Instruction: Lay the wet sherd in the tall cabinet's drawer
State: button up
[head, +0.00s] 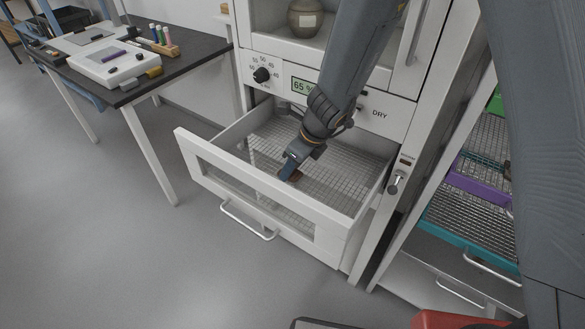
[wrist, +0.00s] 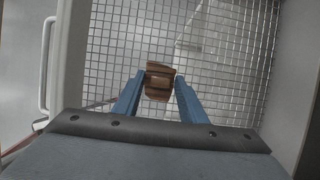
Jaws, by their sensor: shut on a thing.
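The sherd (wrist: 158,82) is a brown, ridged piece between the two blue fingers of my gripper (wrist: 160,84) in the wrist view. My gripper (head: 290,172) is shut on it and reaches down inside the open drawer (head: 262,205) of the tall white cabinet (head: 330,75). In the head view only a small brown bit of the sherd (head: 296,177) shows beside the fingers. The drawer floor is a wire mesh (wrist: 110,45). I cannot tell whether the sherd touches the mesh.
The drawer's front has a window and a bar handle (head: 249,220). A dial (head: 262,74) and a "65 %" display (head: 302,86) sit above, near the word DRY. A rack with coloured trays (head: 478,185) stands at right, a work table (head: 125,90) at left. The mesh around the sherd looks bare.

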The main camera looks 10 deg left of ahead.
jog(key=o, duration=1.1)
jog(key=p+v, duration=0.3)
jog(key=v, duration=0.9)
jog(key=shift+p, duration=0.35)
jog(key=shift+r, duration=0.1)
